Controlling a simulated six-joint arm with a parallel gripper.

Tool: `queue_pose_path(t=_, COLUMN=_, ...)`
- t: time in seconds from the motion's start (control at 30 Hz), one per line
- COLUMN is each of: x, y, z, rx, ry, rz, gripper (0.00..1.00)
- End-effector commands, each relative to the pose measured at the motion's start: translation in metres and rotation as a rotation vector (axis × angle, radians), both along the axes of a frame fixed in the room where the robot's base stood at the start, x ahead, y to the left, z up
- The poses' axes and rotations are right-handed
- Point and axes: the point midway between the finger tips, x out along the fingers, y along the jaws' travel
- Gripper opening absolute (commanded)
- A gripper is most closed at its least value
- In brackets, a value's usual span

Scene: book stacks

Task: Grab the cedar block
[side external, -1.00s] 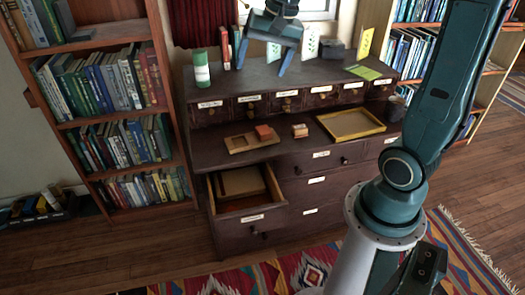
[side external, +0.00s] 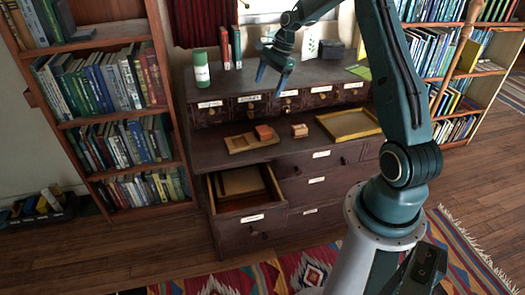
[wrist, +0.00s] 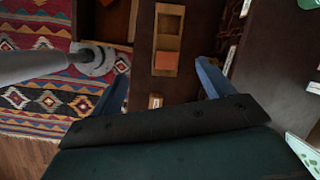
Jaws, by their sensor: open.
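An orange-red block (side external: 263,132) sits on a wooden tray (side external: 238,148) with recesses on the cabinet's lower ledge. A small tan wooden block (side external: 299,131) with a pale face stands just right of the tray. I cannot tell for sure which is the cedar block. In the wrist view the orange-red block (wrist: 165,64) lies on the tray (wrist: 168,10), and the tan block (wrist: 155,101) shows between my fingers, partly hidden by the gripper body. My gripper (side external: 272,80) is open and empty, fingers pointing down, well above and behind the blocks.
An empty yellow-rimmed tray (side external: 350,124) lies to the right on the ledge. A drawer (side external: 245,205) stands open at lower left. A green can (side external: 201,70) and upright books (side external: 230,47) stand on the cabinet top.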

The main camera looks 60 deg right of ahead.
Motion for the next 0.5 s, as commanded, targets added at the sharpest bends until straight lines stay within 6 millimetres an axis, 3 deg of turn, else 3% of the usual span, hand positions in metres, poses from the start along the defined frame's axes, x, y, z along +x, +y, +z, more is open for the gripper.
queue_pose_path(t=0.03, x=-0.002, y=-0.012, z=-0.014, rx=0.025, ry=0.014, rz=-0.049, gripper=0.8)
queue_pose_path(t=0.23, x=-0.007, y=-0.044, z=-0.055, rx=0.104, ry=0.052, rz=-0.208, gripper=0.8)
queue_pose_path(t=0.5, x=-0.012, y=-0.059, z=-0.075, rx=0.145, ry=0.071, rz=-0.294, gripper=0.8)
